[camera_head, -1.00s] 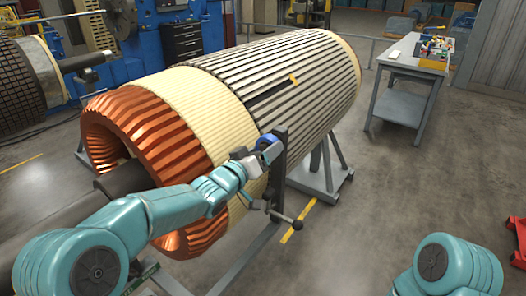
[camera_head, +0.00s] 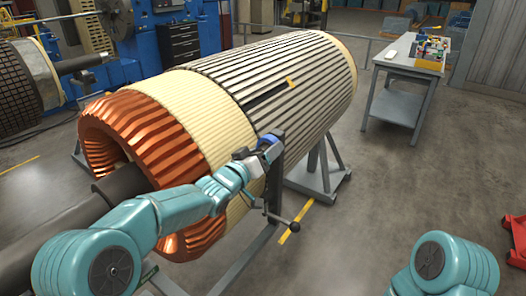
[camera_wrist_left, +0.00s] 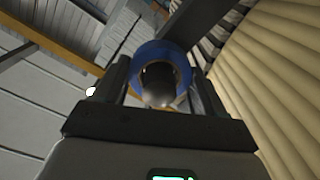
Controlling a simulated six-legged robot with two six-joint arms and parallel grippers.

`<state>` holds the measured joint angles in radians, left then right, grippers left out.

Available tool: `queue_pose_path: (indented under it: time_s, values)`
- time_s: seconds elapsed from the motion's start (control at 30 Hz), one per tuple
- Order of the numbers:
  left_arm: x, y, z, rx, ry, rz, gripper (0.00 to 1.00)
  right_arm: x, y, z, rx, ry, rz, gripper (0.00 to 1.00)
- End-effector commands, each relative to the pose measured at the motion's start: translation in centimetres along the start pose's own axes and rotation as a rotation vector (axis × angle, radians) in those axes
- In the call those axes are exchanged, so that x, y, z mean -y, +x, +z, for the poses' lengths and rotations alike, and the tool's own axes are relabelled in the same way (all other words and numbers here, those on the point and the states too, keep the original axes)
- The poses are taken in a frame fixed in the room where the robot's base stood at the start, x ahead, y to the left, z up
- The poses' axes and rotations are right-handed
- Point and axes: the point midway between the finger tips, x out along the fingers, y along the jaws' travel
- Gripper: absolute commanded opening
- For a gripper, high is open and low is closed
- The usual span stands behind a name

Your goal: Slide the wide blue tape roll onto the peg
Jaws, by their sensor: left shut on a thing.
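The blue tape roll (camera_head: 268,140) is at the end of my left arm, beside the top of a dark upright post (camera_head: 275,178). My left gripper (camera_head: 260,150) is shut on the roll. In the left wrist view the blue roll (camera_wrist_left: 148,50) sits between the two dark fingers of the left gripper (camera_wrist_left: 160,78). The dark, round-ended peg (camera_wrist_left: 158,86) shows inside the ring of the roll, with the roll around it in the picture. How far the roll sits along the peg cannot be told. My right gripper is out of view.
The large rotor (camera_head: 270,85) with copper windings (camera_head: 145,140) lies just behind the post and close to my left arm. A handle with a ball end (camera_head: 296,227) sticks out low on the post. A grey table (camera_head: 412,68) stands at the back right. Floor between is clear.

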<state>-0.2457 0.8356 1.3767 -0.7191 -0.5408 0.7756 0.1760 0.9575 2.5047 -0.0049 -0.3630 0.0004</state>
Motion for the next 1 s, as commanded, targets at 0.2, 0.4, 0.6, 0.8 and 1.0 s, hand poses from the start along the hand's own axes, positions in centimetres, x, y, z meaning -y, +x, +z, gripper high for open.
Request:
queue_pose_path:
  time_s: [0.2,0.4,0.6,0.8,1.0]
  values:
    - [-0.01,0.09,0.01,0.000,0.000,0.000,0.43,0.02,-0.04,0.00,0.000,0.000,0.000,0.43]
    - [0.00,0.08,0.00,0.000,0.000,0.000,0.80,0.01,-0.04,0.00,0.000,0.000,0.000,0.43]
    - [0.00,0.08,0.00,0.000,0.000,0.000,1.00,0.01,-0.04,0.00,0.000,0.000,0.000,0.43]
    - [0.02,0.08,0.03,0.000,0.000,0.000,1.00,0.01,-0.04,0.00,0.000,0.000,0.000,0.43]
    - [0.02,0.08,0.03,0.000,0.000,0.000,1.00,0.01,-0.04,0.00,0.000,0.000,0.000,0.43]
